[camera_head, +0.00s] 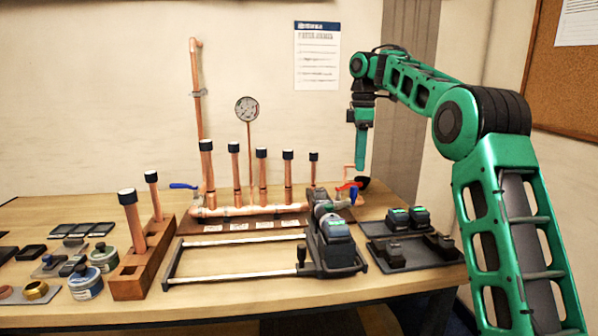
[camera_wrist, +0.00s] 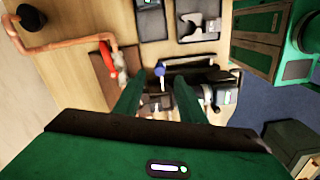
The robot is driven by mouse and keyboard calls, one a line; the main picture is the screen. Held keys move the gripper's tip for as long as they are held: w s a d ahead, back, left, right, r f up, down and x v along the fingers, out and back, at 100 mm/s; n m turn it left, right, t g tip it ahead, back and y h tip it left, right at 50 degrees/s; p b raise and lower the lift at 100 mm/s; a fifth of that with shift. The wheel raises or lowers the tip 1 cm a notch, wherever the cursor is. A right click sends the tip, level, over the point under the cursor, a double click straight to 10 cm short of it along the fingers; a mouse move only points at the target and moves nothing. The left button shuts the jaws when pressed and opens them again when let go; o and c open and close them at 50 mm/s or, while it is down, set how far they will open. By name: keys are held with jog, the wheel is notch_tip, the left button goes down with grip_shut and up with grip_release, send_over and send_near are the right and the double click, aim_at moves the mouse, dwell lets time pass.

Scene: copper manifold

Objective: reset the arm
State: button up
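My green arm rises from the lower right in the head view and bends over the right side of the bench. My gripper (camera_head: 361,162) points downward above the right end of the copper manifold (camera_head: 265,209). In the wrist view, the two green fingers of my gripper (camera_wrist: 159,82) stand apart with a gap between them. Nothing is held between them. The manifold has several upright copper stubs with dark caps, a pressure gauge (camera_head: 247,109), a blue lever (camera_head: 184,186) and a red lever (camera_head: 348,186).
A dark machine with a rail frame (camera_head: 335,240) stands at the bench's front middle. A dark tray with tool parts (camera_head: 419,251) lies right of it. A wooden block with two capped copper pipes (camera_head: 140,265) stands left. Tins and small dark trays fill the far left.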

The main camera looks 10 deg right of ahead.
jog(key=s+d+f+m, duration=0.1)
jog(key=s+d+m, duration=0.25)
jog(key=s, duration=0.45)
jog(key=s+d+f+m, duration=0.2)
jog(key=s+m, duration=0.3)
jog(key=s, duration=0.3)
jog(key=s+d+f+m, duration=0.1)
jog(key=s+d+m, duration=0.25)
jog(key=s, duration=0.45)
jog(key=s+d+f+m, duration=0.1)
jog(key=s+f+m, duration=0.3)
jog(key=s, duration=0.9)
jog(key=s+f+m, duration=0.5)
jog(key=s+f, duration=0.6)
jog(key=s, duration=0.2)
jog(key=shift+s+d, duration=0.35)
jog(key=shift+d, duration=0.05)
jog(key=shift+w+f, duration=0.25)
jog(key=shift+w, duration=0.4)
